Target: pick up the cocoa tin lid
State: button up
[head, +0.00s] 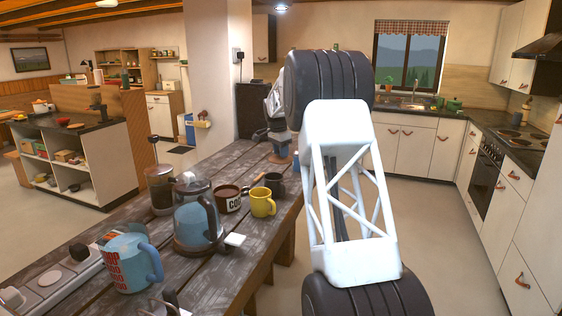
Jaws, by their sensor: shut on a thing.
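My gripper (281,149) is small in the head view, past the far part of the wooden table, partly covered by my own arm. It is shut on a small flat brown thing (279,159) that looks like the cocoa tin lid; its edges are hard to make out. The brown cocoa tin (234,204), with a pale label reading "CO", stands on the table to the left of and nearer than my gripper. The tin's top looks brown; I cannot tell for sure whether it is open.
A yellow mug (262,203) and a dark mug (274,184) stand right of the tin.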

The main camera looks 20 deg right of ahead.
jog(key=shift+r, duration=0.7)
jog(key=shift+s+a+r, duration=0.1)
jog(key=shift+a, duration=0.4)
jog(key=s+a+r, duration=0.1)
jog(key=s+a, duration=0.5)
jog(key=a, duration=0.6)
jog(key=s+a+r, duration=0.2)
jog(key=s+a, duration=0.3)
jog(key=a, duration=0.8)
jog(key=shift+s+a+r, duration=0.2)
jog(key=shift+s, duration=0.2)
jog(key=shift+f, duration=0.2)
notch_tip(320, 180, down, 6)
jog(key=shift+f, duration=0.7)
dwell(1.0)
